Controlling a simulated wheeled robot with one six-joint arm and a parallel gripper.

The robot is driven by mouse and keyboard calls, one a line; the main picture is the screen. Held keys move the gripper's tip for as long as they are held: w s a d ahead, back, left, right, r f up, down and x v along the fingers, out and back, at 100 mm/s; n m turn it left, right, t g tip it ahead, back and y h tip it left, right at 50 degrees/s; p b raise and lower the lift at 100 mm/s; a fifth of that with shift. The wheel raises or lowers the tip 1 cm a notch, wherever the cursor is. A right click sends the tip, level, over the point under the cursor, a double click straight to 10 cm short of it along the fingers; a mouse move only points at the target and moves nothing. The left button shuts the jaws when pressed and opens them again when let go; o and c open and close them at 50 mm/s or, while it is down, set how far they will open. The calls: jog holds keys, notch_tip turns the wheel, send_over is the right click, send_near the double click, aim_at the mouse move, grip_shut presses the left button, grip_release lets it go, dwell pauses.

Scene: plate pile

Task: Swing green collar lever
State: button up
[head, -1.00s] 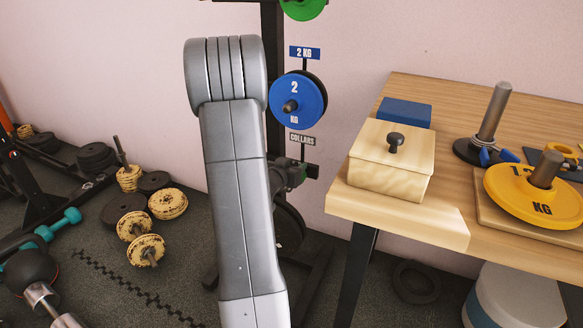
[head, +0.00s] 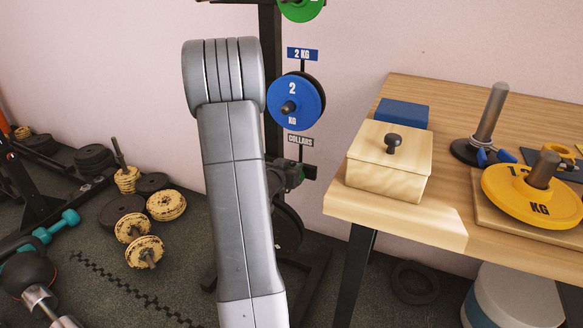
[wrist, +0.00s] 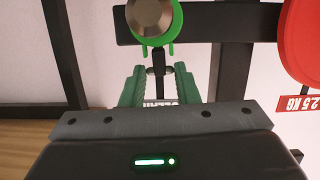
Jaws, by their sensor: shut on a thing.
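In the wrist view the green collar (wrist: 171,20) sits around a round metal peg end (wrist: 150,17) at the top centre. Two short green prongs stick out from the collar toward my gripper. My gripper (wrist: 159,72) is just below the collar in the picture, its green fingers on either side of a small dark lever part (wrist: 158,60). It is shut on that lever, whose grip is partly hidden between the fingertips. The head view does not show my gripper or this collar; only my grey arm rises there.
A red 2.5 KG plate (wrist: 302,45) is right of the collar in the wrist view. In the head view a rack holds a blue 2 KG plate (head: 309,105) and a green plate (head: 301,8). A table (head: 440,235) at right carries a wooden box (head: 372,170) and a yellow plate (head: 515,205).

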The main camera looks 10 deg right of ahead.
jog(key=shift+w+d+f, duration=0.3)
jog(key=shift+w+f, duration=0.1)
dwell(1.4)
jog(key=shift+w+d+f, duration=0.1)
jog(key=shift+f, duration=0.25)
dwell(0.5)
jog(key=shift+f, duration=0.1)
jog(key=c, duration=0.4)
jog(key=shift+o, duration=0.2)
jog(key=shift+w, duration=0.1)
jog(key=shift+f, duration=0.2)
jog(key=o, duration=0.8)
jog(key=shift+f, duration=0.1)
